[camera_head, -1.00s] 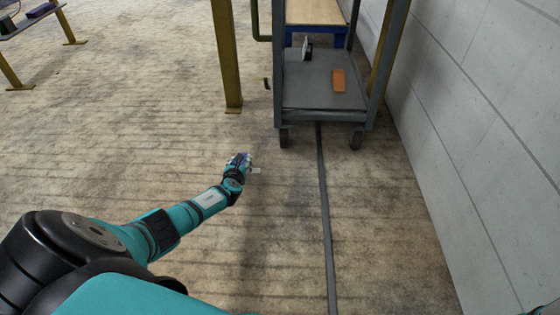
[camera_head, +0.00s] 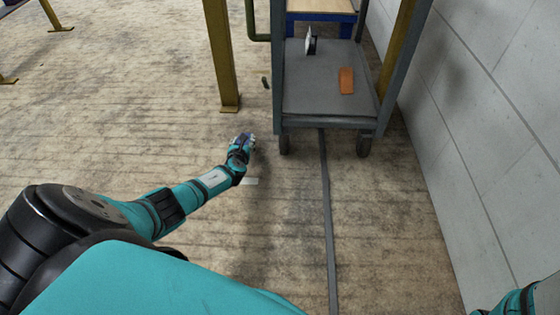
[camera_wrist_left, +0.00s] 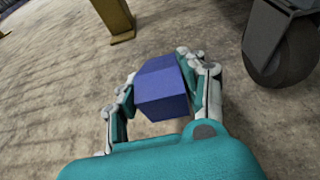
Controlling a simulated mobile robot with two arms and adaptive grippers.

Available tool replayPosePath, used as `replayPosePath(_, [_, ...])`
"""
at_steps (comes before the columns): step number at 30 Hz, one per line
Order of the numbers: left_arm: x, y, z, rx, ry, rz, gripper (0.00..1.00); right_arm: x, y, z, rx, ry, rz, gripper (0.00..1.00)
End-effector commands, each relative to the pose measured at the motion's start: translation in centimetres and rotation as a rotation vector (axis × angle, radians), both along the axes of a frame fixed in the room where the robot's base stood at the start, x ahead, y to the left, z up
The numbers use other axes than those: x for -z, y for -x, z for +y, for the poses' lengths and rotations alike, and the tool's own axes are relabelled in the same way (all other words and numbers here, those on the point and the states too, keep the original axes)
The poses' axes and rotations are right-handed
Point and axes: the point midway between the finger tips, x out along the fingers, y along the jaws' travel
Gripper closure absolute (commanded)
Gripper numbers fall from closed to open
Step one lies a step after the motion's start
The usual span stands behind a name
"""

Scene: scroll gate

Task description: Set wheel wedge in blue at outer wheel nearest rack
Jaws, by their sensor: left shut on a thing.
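A blue wedge (camera_wrist_left: 163,88) is held between the fingers of my left gripper (camera_wrist_left: 160,95), off the floor. In the head view my left gripper (camera_head: 243,141) is low over the floor, left of the trolley's near left wheel (camera_head: 284,144) and apart from it. That wheel also shows at the upper right of the left wrist view (camera_wrist_left: 281,45). The trolley's near right wheel (camera_head: 363,146) stands by the wall side. The grey trolley (camera_head: 320,122) has its far wheels hidden. My right gripper is out of view; only a teal arm part shows at the bottom right.
A yellow post (camera_head: 222,60) with a foot plate stands beyond my left gripper. An orange block (camera_head: 346,80) lies on the trolley deck. A grey wall (camera_head: 480,130) bounds the right side. A dark strip (camera_head: 327,220) runs along the floor.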

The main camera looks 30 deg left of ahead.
Motion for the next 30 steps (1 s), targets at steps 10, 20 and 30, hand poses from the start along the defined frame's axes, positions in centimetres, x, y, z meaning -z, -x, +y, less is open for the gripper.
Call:
replayPosePath(10, [1.1,-0.6,-9.4,0.004,0.007,-0.002,1.0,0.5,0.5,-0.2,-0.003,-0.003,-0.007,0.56])
replayPosePath(20, [1.5,-0.9,-14.8,0.001,0.002,0.0,1.0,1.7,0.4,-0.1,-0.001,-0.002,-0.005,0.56])
replayPosePath(30, [4.8,-0.9,-15.0,0.002,0.0,0.001,1.0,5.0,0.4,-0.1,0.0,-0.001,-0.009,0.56])
